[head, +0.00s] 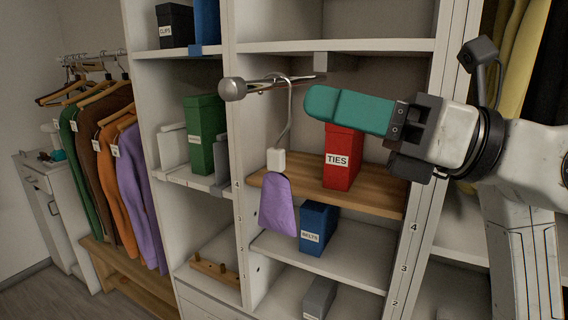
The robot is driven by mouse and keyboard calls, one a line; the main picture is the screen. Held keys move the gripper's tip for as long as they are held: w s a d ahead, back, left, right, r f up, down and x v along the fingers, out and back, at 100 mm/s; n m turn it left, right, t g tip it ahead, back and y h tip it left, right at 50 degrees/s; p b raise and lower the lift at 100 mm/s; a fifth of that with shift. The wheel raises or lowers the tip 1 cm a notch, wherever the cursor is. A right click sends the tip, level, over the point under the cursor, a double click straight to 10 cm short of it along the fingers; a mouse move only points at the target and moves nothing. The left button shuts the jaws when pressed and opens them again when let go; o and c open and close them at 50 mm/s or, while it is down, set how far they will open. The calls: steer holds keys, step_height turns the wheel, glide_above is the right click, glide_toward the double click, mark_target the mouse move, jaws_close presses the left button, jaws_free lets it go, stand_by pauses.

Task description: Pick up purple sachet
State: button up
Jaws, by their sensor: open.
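The purple sachet (278,207) hangs in the middle cubby unit, in front of the wooden shelf edge and the compartment below. A white block (276,160) tops it, and a thin curved metal hook (290,105) runs up from there to a short rod with a round grey knob (232,89). My gripper (322,103) has teal fingers that point left, above and to the right of the sachet and apart from it. The fingers overlap in this view, so the gap between them is hidden. They hold nothing that I can see.
A red TIES box (342,158) stands on the wooden shelf (380,196), right of the sachet and below my gripper. A blue BELTS box (318,228) stands beside the sachet, one shelf lower. A green box (205,135) is in the left column. Upright dividers flank the unit.

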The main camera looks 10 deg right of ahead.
mark_target(284, 160)
steer(key=w+f+h, duration=0.2)
steer(key=w+a+f+h+p, duration=0.1)
steer(key=w+f+h, duration=0.1)
steer(key=h, duration=0.1)
steer(key=w+f+h, duration=0.2)
steer(key=f, duration=0.1)
steer(key=shift+w+a+h, duration=0.1)
steer(key=shift+a+h, duration=0.15)
steer(key=shift+h, duration=0.05)
steer(key=p+x, duration=0.2)
steer(key=x, duration=0.2)
steer(key=shift+w+r, duration=0.1)
steer(key=shift+w, duration=0.1)
steer(key=shift+w+a+f, duration=0.25)
steer(key=shift+a+f, duration=0.05)
steer(key=shift+a, duration=0.05)
steer(key=shift+c, duration=0.4)
jaws_close()
